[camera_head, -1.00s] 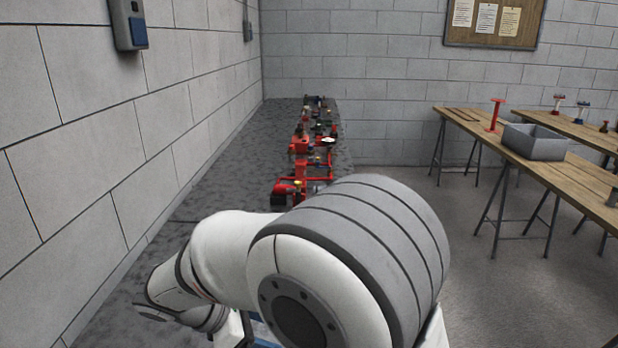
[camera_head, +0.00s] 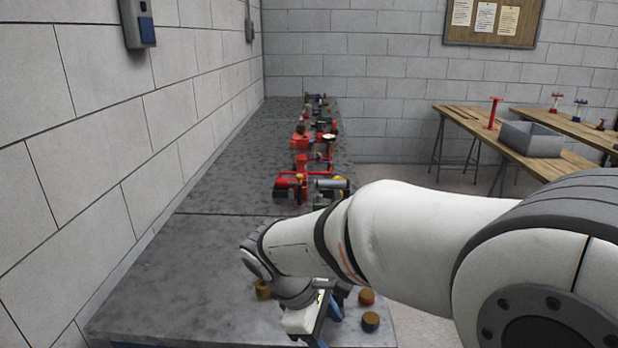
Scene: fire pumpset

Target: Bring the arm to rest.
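My arm reaches in from the right in the head view and bends down at its wrist over the near end of the grey bench (camera_head: 180,265). My gripper (camera_head: 328,318) is at the bottom of the view, low over the bench, partly hidden by the wrist. Dark and blue parts of it show, but its finger gap is not clear. I cannot tell whether it holds anything.
A red pumpset (camera_head: 305,180) with pipes and valves runs along the bench behind my arm. A block wall (camera_head: 100,150) borders the bench on the left. A wooden table (camera_head: 470,122) with a grey bin (camera_head: 531,139) stands at the right. The left bench surface is clear.

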